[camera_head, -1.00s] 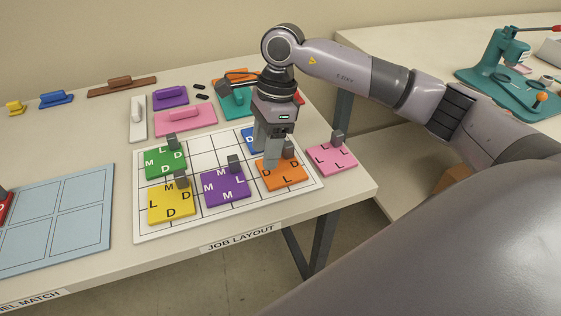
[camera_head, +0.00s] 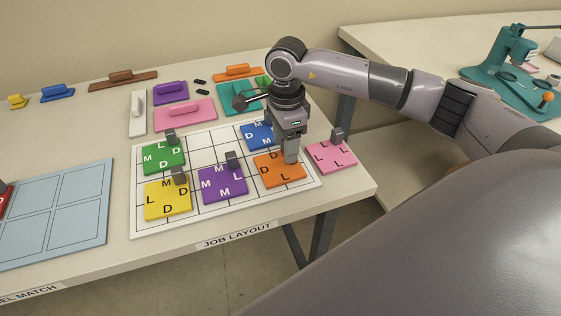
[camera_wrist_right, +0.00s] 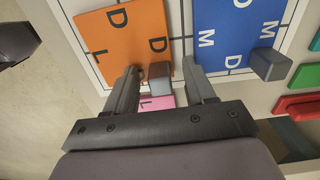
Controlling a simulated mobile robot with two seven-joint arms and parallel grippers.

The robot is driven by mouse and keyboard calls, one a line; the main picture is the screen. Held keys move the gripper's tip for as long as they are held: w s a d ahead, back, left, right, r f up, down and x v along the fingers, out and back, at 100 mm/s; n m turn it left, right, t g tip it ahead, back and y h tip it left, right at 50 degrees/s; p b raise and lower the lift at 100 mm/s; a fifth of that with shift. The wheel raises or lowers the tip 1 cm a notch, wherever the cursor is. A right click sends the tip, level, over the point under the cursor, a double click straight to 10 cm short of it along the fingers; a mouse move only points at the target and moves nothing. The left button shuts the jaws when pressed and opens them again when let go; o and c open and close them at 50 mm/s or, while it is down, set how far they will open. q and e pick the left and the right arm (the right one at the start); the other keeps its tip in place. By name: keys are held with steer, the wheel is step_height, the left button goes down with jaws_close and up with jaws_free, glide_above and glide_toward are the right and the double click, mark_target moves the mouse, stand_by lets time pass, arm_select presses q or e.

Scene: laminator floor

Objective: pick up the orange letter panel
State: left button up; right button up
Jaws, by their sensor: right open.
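The orange letter panel (camera_head: 279,172), with letters D and L, lies flat on the white job layout board (camera_head: 228,226) near its right end. My right gripper (camera_head: 290,158) points down over the panel's back right part and hides its knob in the head view. In the right wrist view the open jaws (camera_wrist_right: 161,74) have the grey knob (camera_wrist_right: 160,78) of the orange panel (camera_wrist_right: 128,45) between them in the picture. A gap shows on each side, wider toward the blue panel. My left gripper is not in view.
The blue letter panel (camera_head: 257,136) lies behind the orange one, the purple panel (camera_head: 222,186) to its left. A pink letter panel (camera_head: 331,158) lies off the board at the right. Yellow (camera_head: 167,200) and green (camera_head: 163,159) panels are farther left.

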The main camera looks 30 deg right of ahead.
jaws_close()
steer(key=shift+r, duration=0.2)
